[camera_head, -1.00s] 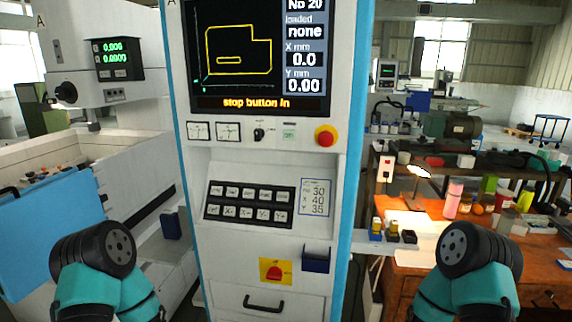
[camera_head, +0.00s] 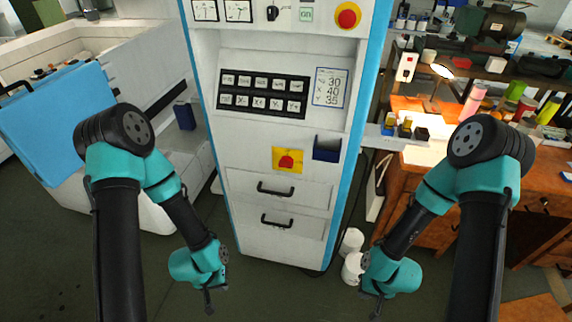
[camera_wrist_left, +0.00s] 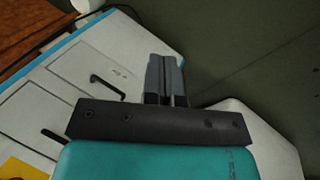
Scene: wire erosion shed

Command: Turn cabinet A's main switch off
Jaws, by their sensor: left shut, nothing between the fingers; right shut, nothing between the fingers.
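Cabinet A's main switch (camera_head: 286,161) is a red knob on a yellow plate (camera_head: 277,154), low on the front of the white, blue-edged cabinet (camera_head: 230,184), above two drawers. A corner of the yellow plate also shows at the lower left in the left wrist view (camera_wrist_left: 14,170). My left gripper (camera_head: 209,307) is shut and empty, low and left of the cabinet, apart from the switch. Its closed fingers show in the left wrist view (camera_wrist_left: 166,80). My right gripper (camera_head: 376,312) is shut and empty, low and right of the cabinet.
A red stop button (camera_head: 347,15) and a black keypad (camera_head: 263,93) are above the switch. A dark blue box (camera_head: 327,148) is fixed just right of it. Two drawer handles (camera_head: 276,189) stick out below. The floor in front is clear.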

